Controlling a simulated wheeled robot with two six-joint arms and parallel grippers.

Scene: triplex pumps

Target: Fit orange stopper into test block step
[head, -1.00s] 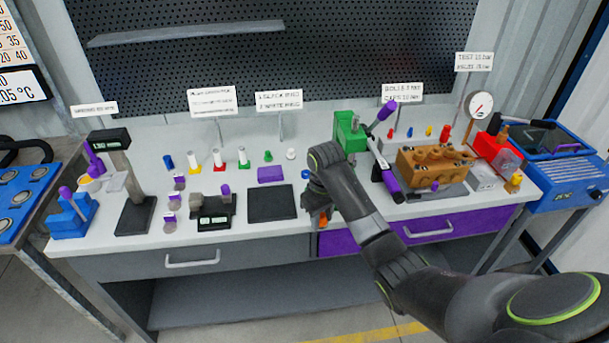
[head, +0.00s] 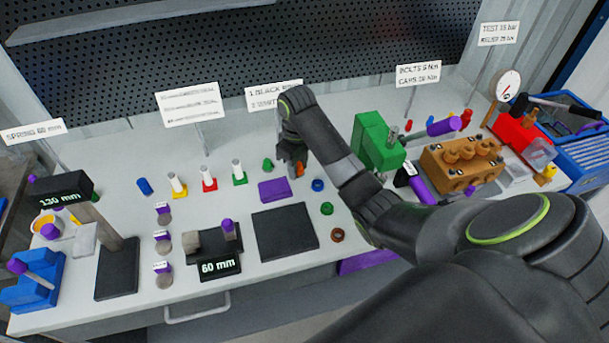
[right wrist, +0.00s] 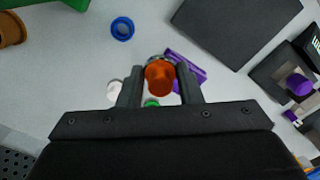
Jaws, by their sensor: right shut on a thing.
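My right gripper (head: 293,168) is shut on the orange stopper (right wrist: 160,77); its fingers stand on either side of it in the right wrist view. In the head view only a small piece of the orange stopper (head: 300,169) shows beside the dark fingers. The gripper hangs near the back of the bench, by the purple block (head: 273,191). A tan-brown block (head: 462,168) with round ports on top stands to the right, well apart from the gripper; I take it to be the test block. Its step cannot be made out. My left gripper is not in view.
A green vise-like block (head: 375,142) and a purple-handled tool (head: 420,190) stand between gripper and brown block. Blue (head: 318,185), green (head: 327,208) and brown (head: 337,235) rings lie nearby. A black mat (head: 285,232) lies in front. Sign posts stand behind.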

